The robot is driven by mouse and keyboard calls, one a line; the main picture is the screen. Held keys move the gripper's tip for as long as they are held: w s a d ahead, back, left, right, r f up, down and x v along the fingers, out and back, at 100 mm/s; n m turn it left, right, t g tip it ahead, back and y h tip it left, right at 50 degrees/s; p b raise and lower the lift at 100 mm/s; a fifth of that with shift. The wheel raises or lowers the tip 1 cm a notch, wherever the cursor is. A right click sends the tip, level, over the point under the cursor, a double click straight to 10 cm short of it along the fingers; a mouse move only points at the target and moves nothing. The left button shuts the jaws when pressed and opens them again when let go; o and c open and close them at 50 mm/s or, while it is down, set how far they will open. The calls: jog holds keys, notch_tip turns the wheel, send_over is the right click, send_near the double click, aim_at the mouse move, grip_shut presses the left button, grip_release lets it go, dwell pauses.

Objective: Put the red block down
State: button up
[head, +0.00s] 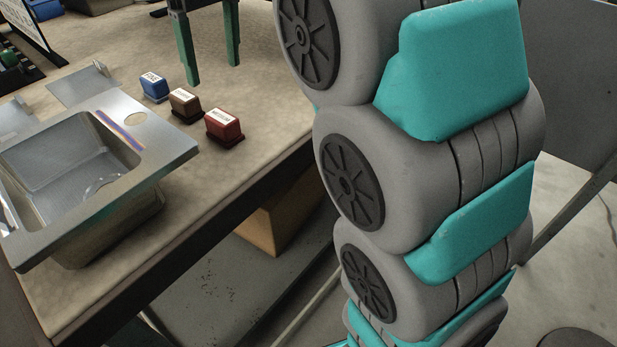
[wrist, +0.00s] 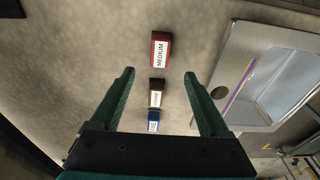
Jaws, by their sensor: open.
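The red block (head: 224,126) stands on the worktop near its front edge, at the near end of a row of blocks. It also shows in the wrist view (wrist: 161,49), with a white label reading "MEDIUM". My gripper (head: 213,70) is open and empty, its two green fingers above the worktop behind the row. In the wrist view my gripper (wrist: 159,75) has its fingers spread wide, and the red block lies beyond the fingertips, apart from them.
A brown block (head: 185,105) and a blue block (head: 154,87) stand in line with the red one. A metal sink (head: 172,152) is to their left. The worktop edge is close to the red block. A cardboard box (head: 275,222) is below the worktop.

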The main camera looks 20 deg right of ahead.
jog(key=s+d+f+m+g, duration=0.1)
jog(key=s+d+f+m, duration=0.2)
jog(key=s+f, duration=1)
jog(key=s+d+f+m+g, duration=0.2)
jog(key=s+d+f+m, duration=0.1)
jog(key=s+d+f, duration=0.7)
jog(key=s+f, duration=0.3)
jog(key=shift+s+f+m+h, duration=0.35)
jog(key=shift+f+m+h, duration=0.05)
jog(key=shift+d, duration=0.1)
